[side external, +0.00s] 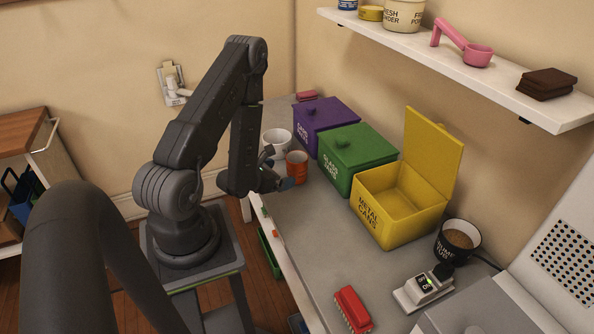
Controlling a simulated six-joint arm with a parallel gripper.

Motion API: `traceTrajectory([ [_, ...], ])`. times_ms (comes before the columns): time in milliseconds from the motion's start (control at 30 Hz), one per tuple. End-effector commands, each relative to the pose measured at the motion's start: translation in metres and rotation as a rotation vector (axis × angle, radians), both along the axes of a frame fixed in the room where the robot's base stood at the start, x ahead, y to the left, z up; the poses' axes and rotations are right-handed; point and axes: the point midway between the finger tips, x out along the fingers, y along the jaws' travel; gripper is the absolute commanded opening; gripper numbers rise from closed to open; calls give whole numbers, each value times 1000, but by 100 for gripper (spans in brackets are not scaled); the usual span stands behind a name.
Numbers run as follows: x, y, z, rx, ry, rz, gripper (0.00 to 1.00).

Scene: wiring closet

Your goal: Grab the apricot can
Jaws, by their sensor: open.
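An orange can (297,168), which looks like the apricot can, stands upright on the grey counter near its left edge. My gripper (281,184) is open at the near left side of the can, low over the counter edge. Its blue-tipped fingers are close to the can; I cannot tell whether they touch it or reach around it. Part of the can's lower left side is hidden by my gripper. A second blue fingertip shows beside the white cup.
A white cup (277,141) stands just behind the can. Purple (325,125), green (357,157) and open yellow (386,216) bins line the wall to the right. The counter's middle is clear.

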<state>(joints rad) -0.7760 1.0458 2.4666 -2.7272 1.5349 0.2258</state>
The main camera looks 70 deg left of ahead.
Motion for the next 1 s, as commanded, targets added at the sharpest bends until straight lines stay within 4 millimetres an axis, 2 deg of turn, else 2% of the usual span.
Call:
traceTrajectory([
  [67, 1, 3, -7, -15, 14, 11, 96],
  [267, 19, 9, -15, -16, 14, 10, 96],
  [600, 58, 22, -31, -15, 14, 7, 96],
  [900, 62, 24, -33, -16, 15, 9, 96],
  [1000, 62, 23, -33, -16, 14, 9, 88],
])
